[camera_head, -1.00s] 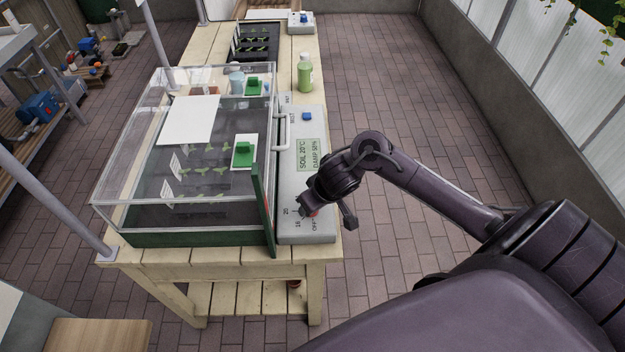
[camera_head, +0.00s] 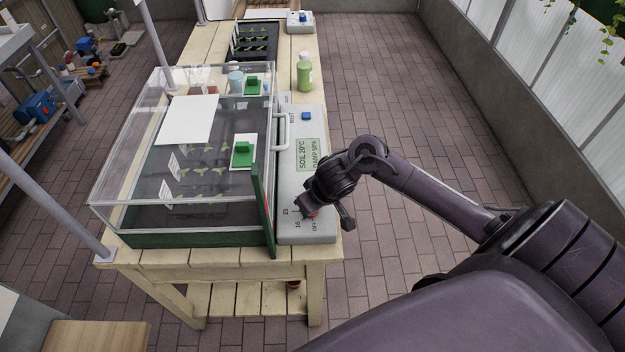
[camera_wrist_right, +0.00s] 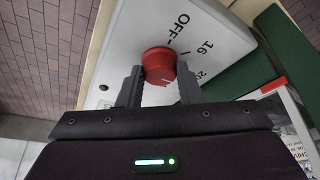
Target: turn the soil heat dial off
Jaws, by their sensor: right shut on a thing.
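The soil heat dial is a red round knob (camera_wrist_right: 159,64) on a pale grey control panel (camera_head: 290,180). Marks on the panel around it read OFF, 16 and 20. In the wrist view a light pointer line on the knob shows on its lower right side; I cannot tell exactly which mark it points to. My right gripper (camera_wrist_right: 159,80) is shut on the dial, one finger on each side. In the head view my right gripper (camera_head: 312,211) is over the panel's near end and hides most of the dial. The display (camera_head: 308,154) reads SOIL 20°C. My left gripper is not in view.
A clear-lidded propagator (camera_head: 150,125) with seedlings stands left of the panel on the wooden bench (camera_head: 180,257). A light handle (camera_head: 283,131) and a blue button (camera_head: 306,116) lie further along. A green bottle (camera_head: 304,75) stands behind. Floor to the right is clear.

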